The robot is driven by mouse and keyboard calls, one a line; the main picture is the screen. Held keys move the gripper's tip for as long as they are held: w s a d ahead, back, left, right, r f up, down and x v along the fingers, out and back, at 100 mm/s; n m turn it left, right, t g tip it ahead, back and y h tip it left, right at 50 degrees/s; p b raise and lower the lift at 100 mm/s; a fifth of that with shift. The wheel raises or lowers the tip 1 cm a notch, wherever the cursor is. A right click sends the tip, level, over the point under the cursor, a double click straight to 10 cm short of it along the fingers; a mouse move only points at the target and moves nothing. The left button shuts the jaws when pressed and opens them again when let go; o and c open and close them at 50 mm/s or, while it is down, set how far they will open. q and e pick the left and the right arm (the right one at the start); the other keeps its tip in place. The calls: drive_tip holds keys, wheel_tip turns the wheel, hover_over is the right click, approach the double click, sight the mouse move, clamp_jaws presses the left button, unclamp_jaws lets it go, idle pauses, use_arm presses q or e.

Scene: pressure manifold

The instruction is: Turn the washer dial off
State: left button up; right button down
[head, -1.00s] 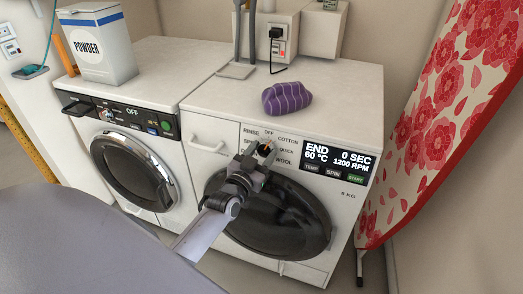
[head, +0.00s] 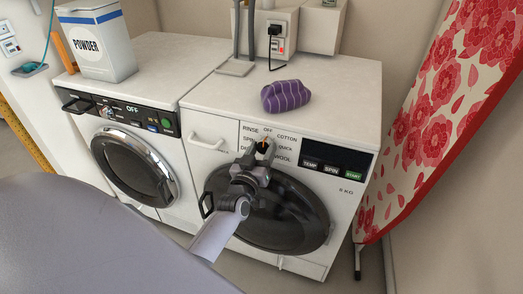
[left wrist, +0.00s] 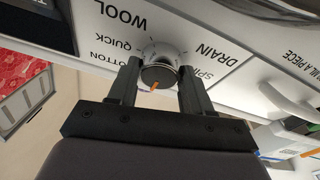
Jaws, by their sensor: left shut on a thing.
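The right-hand washer (head: 345,205) has a blank dark display (head: 353,160). Its round dial is mostly hidden by my gripper in the head view. In the left wrist view, the dial (left wrist: 158,74) sits between my two fingers, and its orange mark points down and slightly left, away from WOOL and DRAIN. The label in that direction is hidden by my gripper there; in the head view OFF (head: 267,130) stands above the dial. My left gripper (head: 264,148) is shut on the dial. My right gripper is not in view.
A second machine (head: 130,150) stands on the left, with a lit OFF display and a powder box (head: 97,45) on top. A purple striped bundle (head: 285,96) lies on the right washer. A red floral ironing board (head: 440,110) leans at the right.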

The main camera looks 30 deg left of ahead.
use_arm(q)
drive_tip(key=o, duration=1)
drive_tip(key=shift+o, duration=0.2)
drive_tip(key=v, duration=0.7)
drive_tip(key=shift+d+p, duration=0.1)
drive_tip(key=shift+p, duration=0.2)
